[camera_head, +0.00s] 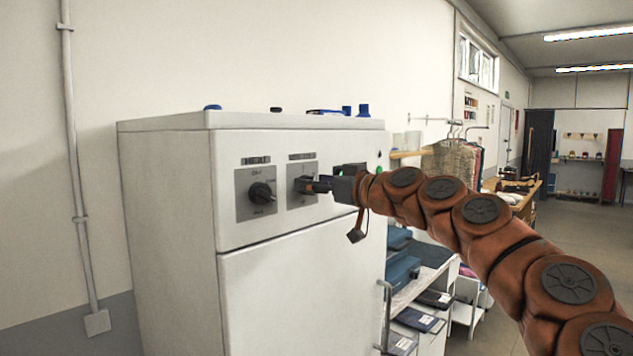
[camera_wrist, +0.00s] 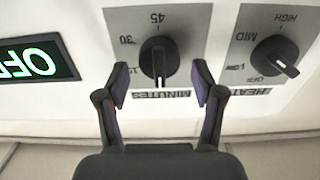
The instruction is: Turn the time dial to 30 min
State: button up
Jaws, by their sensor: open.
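The time dial (camera_wrist: 158,58) is a round black knob on a grey plate, with the word MINUTES and the marks 15, 30 and 45, upside down in the wrist view. Its pale pointer line is on the MINUTES side, opposite the 45 and away from the 30. My gripper (camera_wrist: 160,82) is open, with one finger on each side of the knob; contact is not clear. In the head view my gripper (camera_head: 308,184) is at the dial's plate (camera_head: 302,169) and hides most of the knob.
The HEAT dial (camera_wrist: 275,56) sits beside the time dial, also in the head view (camera_head: 262,193). A green OFF display (camera_wrist: 38,62) is on the other side. The white cabinet (camera_head: 170,190) carries small blue items (camera_head: 363,110) on top. A shelf cart (camera_head: 415,300) stands right.

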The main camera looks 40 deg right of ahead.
jog(key=shift+c, duration=0.3)
jog(key=c, duration=1.1)
jog(key=shift+f+b, duration=0.15)
jog(key=shift+b, duration=0.25)
jog(key=shift+d+f+m+p, duration=0.15)
jog(key=shift+m+p, duration=0.5)
jog(key=shift+m, duration=3.3)
jog(key=shift+d+f+m+p, duration=0.1)
jog(key=shift+m+p, duration=0.5)
jog(key=shift+m, duration=3.3)
jog(key=shift+d+f+m+p, duration=0.15)
jog(key=shift+m+p, duration=0.5)
jog(key=shift+m, duration=3.3)
jog(key=shift+f, duration=0.1)
